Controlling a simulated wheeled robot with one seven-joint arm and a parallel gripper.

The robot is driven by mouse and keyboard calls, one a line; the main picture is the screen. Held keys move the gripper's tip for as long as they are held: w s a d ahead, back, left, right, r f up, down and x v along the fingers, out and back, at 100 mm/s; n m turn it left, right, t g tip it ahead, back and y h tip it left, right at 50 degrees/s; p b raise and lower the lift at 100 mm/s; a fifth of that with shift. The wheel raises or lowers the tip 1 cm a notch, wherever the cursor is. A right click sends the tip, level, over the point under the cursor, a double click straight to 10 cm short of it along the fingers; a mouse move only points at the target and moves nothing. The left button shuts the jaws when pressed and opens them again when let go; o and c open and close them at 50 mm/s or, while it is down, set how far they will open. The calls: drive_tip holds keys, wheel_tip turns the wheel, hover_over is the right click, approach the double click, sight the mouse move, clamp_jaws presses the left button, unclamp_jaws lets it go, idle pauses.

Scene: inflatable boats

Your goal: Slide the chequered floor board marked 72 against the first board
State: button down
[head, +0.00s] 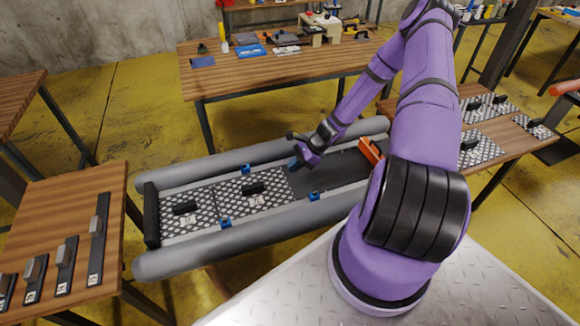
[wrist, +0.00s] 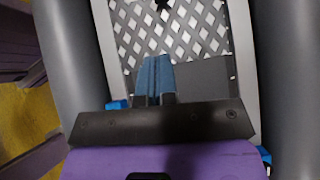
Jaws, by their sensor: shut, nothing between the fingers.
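Two chequered floor boards with black handles lie in the grey inflatable boat (head: 205,262). The first board (head: 176,224) is at the left end by the black end plate. The second board (head: 272,182), likely the one marked 72, lies beside it; its number is not legible. I cannot tell whether a thin gap remains between them. My gripper (head: 296,165) is shut and empty, its blue fingertips low at the second board's right edge. In the wrist view the fingertips (wrist: 155,64) overlap the edge of the chequered board (wrist: 195,28); contact is unclear.
Blue clips (head: 225,223) sit along both inner sides of the boat. Bare dark floor (head: 325,177) lies right of the second board, with an orange piece (head: 371,151) at its far side. A wooden table (head: 500,135) at right holds more chequered boards.

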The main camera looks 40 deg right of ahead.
sight(263, 184)
drive_tip(key=x, duration=0.6)
drive_tip(key=shift+a+f, duration=0.15)
drive_tip(key=a, duration=0.1)
drive_tip(key=w+a, duration=0.1)
drive_tip(key=a, duration=0.1)
drive_tip(key=shift+w+f, duration=0.1)
drive_tip(key=shift+f, duration=0.05)
drive_tip(key=shift+w+a, duration=0.2)
drive_tip(key=shift+a, duration=0.25)
drive_tip(key=shift+w+a, duration=0.3)
drive_tip(key=shift+a, duration=0.6)
drive_tip(key=shift+d, duration=0.1)
